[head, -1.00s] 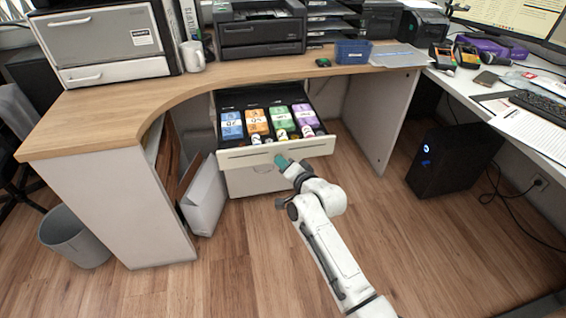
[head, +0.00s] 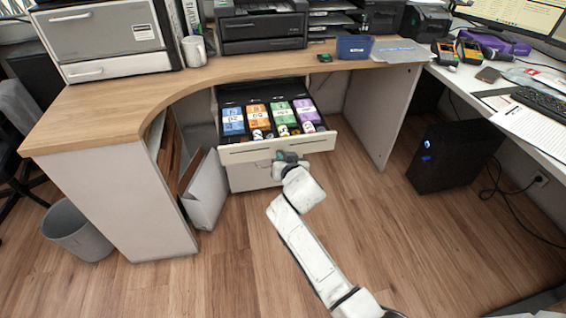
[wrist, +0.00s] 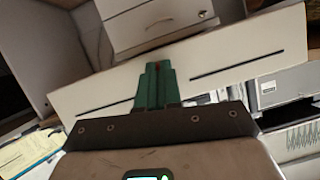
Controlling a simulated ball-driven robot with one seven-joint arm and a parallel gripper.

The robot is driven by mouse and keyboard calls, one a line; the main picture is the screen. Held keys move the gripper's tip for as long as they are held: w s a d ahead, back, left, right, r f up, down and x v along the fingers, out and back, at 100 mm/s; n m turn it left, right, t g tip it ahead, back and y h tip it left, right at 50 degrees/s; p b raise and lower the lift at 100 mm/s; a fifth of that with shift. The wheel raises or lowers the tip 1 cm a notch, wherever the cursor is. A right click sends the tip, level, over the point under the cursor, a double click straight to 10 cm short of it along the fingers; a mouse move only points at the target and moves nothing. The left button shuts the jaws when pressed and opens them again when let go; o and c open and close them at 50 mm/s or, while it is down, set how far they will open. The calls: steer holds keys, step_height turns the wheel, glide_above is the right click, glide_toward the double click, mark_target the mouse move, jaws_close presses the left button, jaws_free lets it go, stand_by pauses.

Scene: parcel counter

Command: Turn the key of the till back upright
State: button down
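The till (head: 268,150) is a pulled-out drawer under the wooden counter, with a pale front and colourful banknotes and coins inside. My gripper (head: 283,157) is at the middle of its front in the head view. In the wrist view, the green fingers of my gripper (wrist: 157,66) are close together against the pale till front (wrist: 215,62), which has a dark slot on either side. A small reddish bit, apparently the key (wrist: 157,66), shows between the fingertips. The rest of the key is hidden, so its angle cannot be told.
A pale cabinet drawer (head: 252,176) is below the till. White folders (head: 207,190) lean at the left beside the counter panel, and a grey bin (head: 76,232) stands further left. A black computer case (head: 452,163) stands at the right. The wooden floor between is clear.

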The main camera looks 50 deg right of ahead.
steer(key=shift+f+n+g+h+b, duration=0.1)
steer(key=shift+n+g+h+b, duration=0.2)
steer(key=shift+n+b, duration=0.3)
stand_by(0.3)
steer(key=c, duration=1.3)
jaws_free()
steer(key=p+v, duration=0.2)
steer(key=v, duration=0.9)
steer(key=shift+w+a, duration=0.1)
steer(key=shift+w, duration=0.05)
